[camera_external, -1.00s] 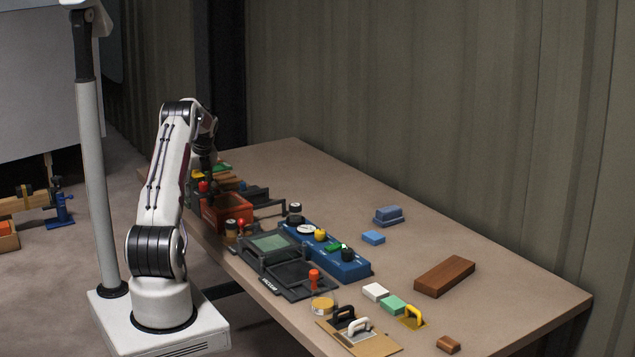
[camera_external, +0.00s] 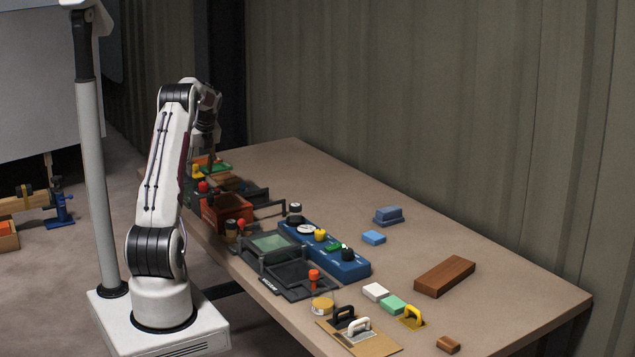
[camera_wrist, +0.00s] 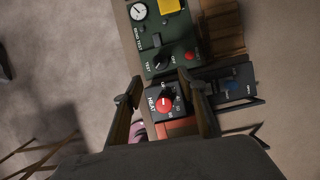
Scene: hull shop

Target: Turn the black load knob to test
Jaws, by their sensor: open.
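The green panel (camera_wrist: 172,36) shows at the top of the wrist view, with a gauge, a yellow block and a red button. Its black knob (camera_wrist: 160,61) sits near the panel's lower edge, with a word that looks like TEST at its left; its exact pointer setting is hard to read. My gripper (camera_wrist: 160,84) is open and empty, its fingers apart on either side of the gap below that knob, touching nothing that I can see. In the external view my gripper hangs above the table's far left end, where the green panel (camera_external: 219,167) is partly hidden.
A small black HEAT panel (camera_wrist: 153,101) with a red knob (camera_wrist: 165,104) lies below the green panel, between my fingers. A blue panel (camera_external: 349,268) and several blocks lie farther along the table.

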